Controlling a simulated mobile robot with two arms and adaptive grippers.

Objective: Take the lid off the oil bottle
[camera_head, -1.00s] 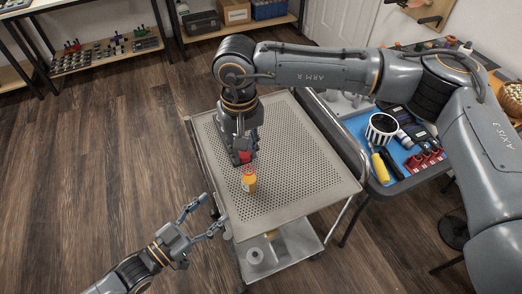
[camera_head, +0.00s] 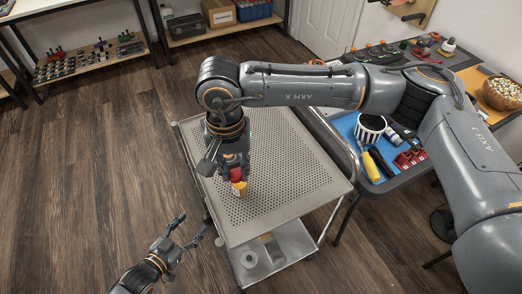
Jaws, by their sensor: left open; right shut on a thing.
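The oil bottle (camera_head: 240,189) is small and yellow-orange and stands near the left edge of the perforated cart top (camera_head: 285,190). A red lid (camera_head: 235,174) shows directly above and behind the bottle's top, between the fingers of my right gripper (camera_head: 234,171). The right gripper points down and is shut on the red lid. The fingers partly hide it, and I cannot tell whether lid and bottle touch. My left gripper (camera_head: 190,234) is open and empty, low in the picture, left of the cart and apart from the bottle.
The rest of the cart top is clear. A lower shelf (camera_head: 290,240) holds a roll-like item. To the right, a table with a blue mat (camera_head: 345,124) carries a striped cup (camera_head: 370,127), a yellow-handled tool (camera_head: 370,167) and red parts (camera_head: 409,158). Shelves stand at the back left.

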